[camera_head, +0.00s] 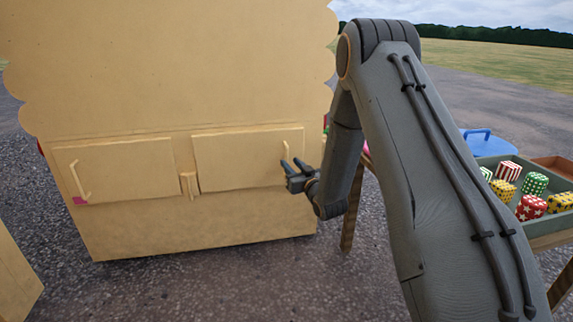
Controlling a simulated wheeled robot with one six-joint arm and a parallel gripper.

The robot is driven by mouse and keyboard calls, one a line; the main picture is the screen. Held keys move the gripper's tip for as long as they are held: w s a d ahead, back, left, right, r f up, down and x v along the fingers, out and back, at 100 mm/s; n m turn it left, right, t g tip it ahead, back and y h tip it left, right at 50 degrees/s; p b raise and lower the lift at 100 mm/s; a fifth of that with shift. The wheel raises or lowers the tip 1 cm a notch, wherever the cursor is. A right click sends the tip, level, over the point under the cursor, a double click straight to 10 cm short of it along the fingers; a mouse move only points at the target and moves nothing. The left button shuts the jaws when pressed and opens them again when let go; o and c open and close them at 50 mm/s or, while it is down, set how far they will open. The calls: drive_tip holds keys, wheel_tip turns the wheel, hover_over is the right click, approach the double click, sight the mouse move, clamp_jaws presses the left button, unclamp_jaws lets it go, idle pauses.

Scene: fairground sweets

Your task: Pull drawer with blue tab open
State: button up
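A tan cabinet (190,225) stands ahead with two front panels side by side, both looking flush. The left panel (125,168) has an upright bar handle (80,180) with a pink tab (79,200) below it. The right panel (240,160) has a similar upright handle (286,151) near its right edge. No blue tab shows on either panel; the spot under the right handle is hidden by my gripper. My gripper (291,162) is at the lower end of the right handle, its two dark fingers apart. I cannot tell whether they touch the handle.
A small tan latch block (188,184) sits between the panels. To the right, a table holds a green tray (545,226) of patterned sweets tubs and a blue lid (484,145). Another tan unit (15,275) stands at lower left. The gravel before the cabinet is clear.

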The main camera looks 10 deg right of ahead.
sight(287, 160)
drive_tip(key=shift+w+a+b, duration=0.25)
drive_tip(key=shift+w+b, duration=0.2)
drive_tip(key=shift+w, duration=0.7)
drive_tip(key=shift+w+a+b, duration=0.2)
drive_tip(key=shift+w+b, duration=0.2)
drive_tip(key=shift+w, duration=0.75)
clamp_jaws()
